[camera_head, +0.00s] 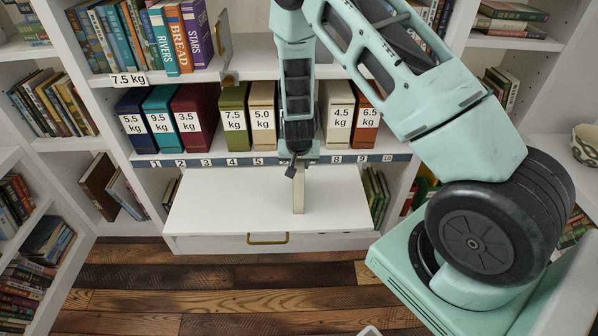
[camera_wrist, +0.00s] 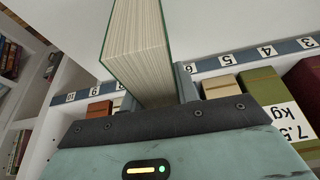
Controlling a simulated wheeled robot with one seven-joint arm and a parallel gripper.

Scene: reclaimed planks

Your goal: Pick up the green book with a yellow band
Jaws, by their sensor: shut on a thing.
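A book with green cover edges and cream pages (camera_wrist: 137,55) is between the fingers of my gripper (camera_wrist: 158,92) in the wrist view. Its page side faces the wrist camera, and no yellow band shows from here. In the head view the same book (camera_head: 299,190) looks like a narrow pale upright block below my gripper (camera_head: 298,160), over the white pull-out surface (camera_head: 230,205). My gripper is shut on it. I cannot tell whether the book's lower end touches the surface.
Weight-marked volumes, such as an olive one (camera_head: 234,110) and a dark red one (camera_head: 196,115), stand on the shelf behind, above a numbered strip (camera_head: 218,161). Other shelves of books flank both sides. The white surface around the held book is clear.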

